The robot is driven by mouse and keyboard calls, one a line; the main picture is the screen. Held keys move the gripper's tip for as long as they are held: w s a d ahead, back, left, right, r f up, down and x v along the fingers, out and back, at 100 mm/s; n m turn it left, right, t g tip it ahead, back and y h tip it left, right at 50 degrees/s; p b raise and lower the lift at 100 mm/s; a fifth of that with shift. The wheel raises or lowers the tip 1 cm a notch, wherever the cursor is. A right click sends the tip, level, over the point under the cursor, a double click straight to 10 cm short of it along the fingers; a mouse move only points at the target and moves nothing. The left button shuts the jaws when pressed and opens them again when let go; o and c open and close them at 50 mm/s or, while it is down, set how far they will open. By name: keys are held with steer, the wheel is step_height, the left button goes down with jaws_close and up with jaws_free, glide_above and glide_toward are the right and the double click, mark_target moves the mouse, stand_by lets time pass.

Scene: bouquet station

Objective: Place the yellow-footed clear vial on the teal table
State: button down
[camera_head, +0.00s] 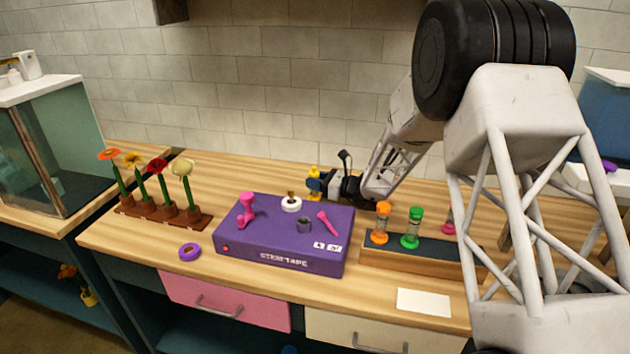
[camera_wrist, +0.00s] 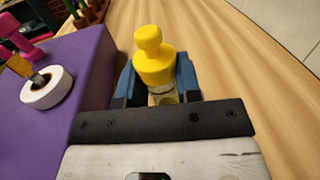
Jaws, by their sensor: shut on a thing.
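The yellow-footed clear vial (camera_wrist: 153,62) is between the blue fingers of my gripper (camera_wrist: 158,84) in the wrist view. Its yellow end points away from the wrist, and a little clear body shows below it; the rest is hidden by the jaws. In the head view, my gripper (camera_head: 318,184) is shut on the vial, whose yellow end (camera_head: 313,170) shows just behind the purple box. It is over the wooden worktop (camera_head: 225,170); I cannot tell whether it touches the wood. No clearly teal tabletop shows; the bench's frame below the wood is dark teal.
The purple box (camera_head: 285,255) carries pink tools and a white tape roll (camera_head: 291,204). A rack (camera_head: 400,265) with orange, green and pink vials stands right of it. A flower stand (camera_head: 165,212), purple ring (camera_head: 190,252) and white card (camera_head: 424,302) are nearby. Wood behind the box is clear.

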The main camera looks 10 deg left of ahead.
steer(key=c, duration=0.8)
jaws_free()
steer(key=shift+f, duration=0.1)
steer(key=d, duration=0.4)
steer(key=s+d, duration=0.1)
steer(key=d, duration=0.7)
steer(key=shift+s, duration=0.25)
steer(key=shift+r, duration=0.2)
